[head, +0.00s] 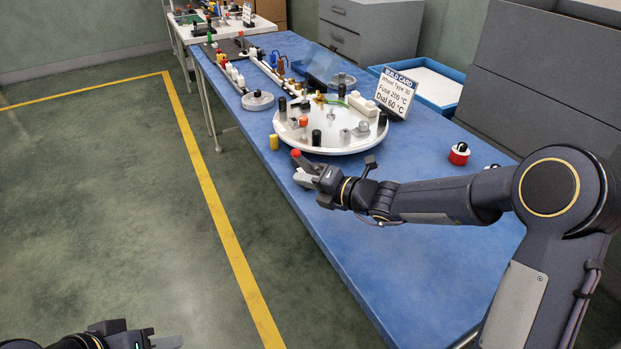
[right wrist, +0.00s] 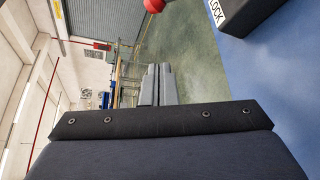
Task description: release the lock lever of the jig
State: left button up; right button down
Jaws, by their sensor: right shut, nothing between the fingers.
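A red ball knob (head: 296,153), apparently the lock lever's, shows at the left edge of the blue table, just beyond my right gripper (head: 301,174). The right gripper is shut and empty, reaching left over the table edge. In the right wrist view its closed fingers (right wrist: 158,85) point away below the red knob (right wrist: 153,5), apart from it in the picture. A dark block with a white LOCK label (right wrist: 220,14) is at the upper right there. The lever's shaft and most of the jig are hidden or out of frame. My left gripper (head: 160,341) is at the bottom left, off the table.
A round white turntable (head: 345,145) with several pegs stands just behind the right gripper. A yellow piece (head: 274,142) is beside it. A build card (head: 396,92) and a red-and-white button (head: 459,153) are to the right.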

aim_at(305, 159)
jog(key=w+a+p, duration=0.1)
jog(key=w+a, duration=0.1)
jog(key=w, duration=0.4)
jog(key=shift+w+r, duration=0.15)
jog(key=shift+d, duration=0.1)
jog(key=shift+r+p, duration=0.1)
jog(key=shift+p, duration=0.2)
